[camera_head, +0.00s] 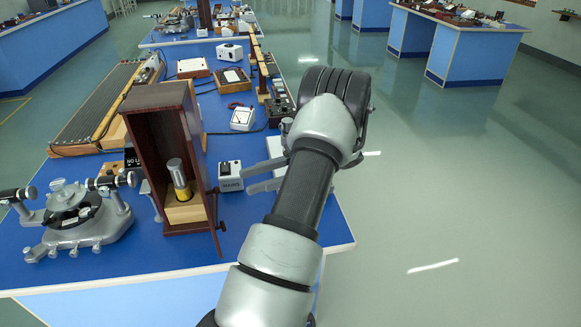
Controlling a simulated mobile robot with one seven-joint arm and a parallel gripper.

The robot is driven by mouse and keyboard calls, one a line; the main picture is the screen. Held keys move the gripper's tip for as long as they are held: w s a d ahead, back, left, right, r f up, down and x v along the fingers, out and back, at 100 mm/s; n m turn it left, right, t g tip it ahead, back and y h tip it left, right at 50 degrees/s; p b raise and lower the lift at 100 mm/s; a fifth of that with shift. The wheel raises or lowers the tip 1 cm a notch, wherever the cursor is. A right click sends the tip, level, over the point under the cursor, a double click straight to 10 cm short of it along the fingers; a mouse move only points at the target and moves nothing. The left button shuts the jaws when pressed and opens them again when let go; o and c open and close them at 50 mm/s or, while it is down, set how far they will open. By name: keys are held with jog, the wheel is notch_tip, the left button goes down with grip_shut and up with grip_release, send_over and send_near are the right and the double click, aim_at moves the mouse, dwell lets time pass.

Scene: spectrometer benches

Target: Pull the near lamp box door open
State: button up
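The near lamp box (157,97) is a tall dark wooden case at the front of the blue bench. Its front is uncovered, and a lamp (179,180) with a silver top and yellow base stands inside on a pale wood block. The reddish-brown door (208,190) stands swung out from the box's right side, seen nearly edge-on, with a small knob (222,226) low on it. My gripper (246,180) is to the right of the door, apart from it in the picture. Its two grey fingers point left with a gap between them and nothing visible held. My arm hides part of the bench.
A spectrometer (75,215) stands left of the box. A small box marked MAINS (230,176) sits between door and gripper. A white meter (242,118) and other apparatus lie behind. The bench's front right corner (335,240) is bare, with open floor beyond.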

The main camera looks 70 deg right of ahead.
jog(key=p+v, duration=0.1)
jog(key=v, duration=0.9)
jog(key=shift+s+d+p, duration=0.25)
jog(key=shift+p, duration=0.1)
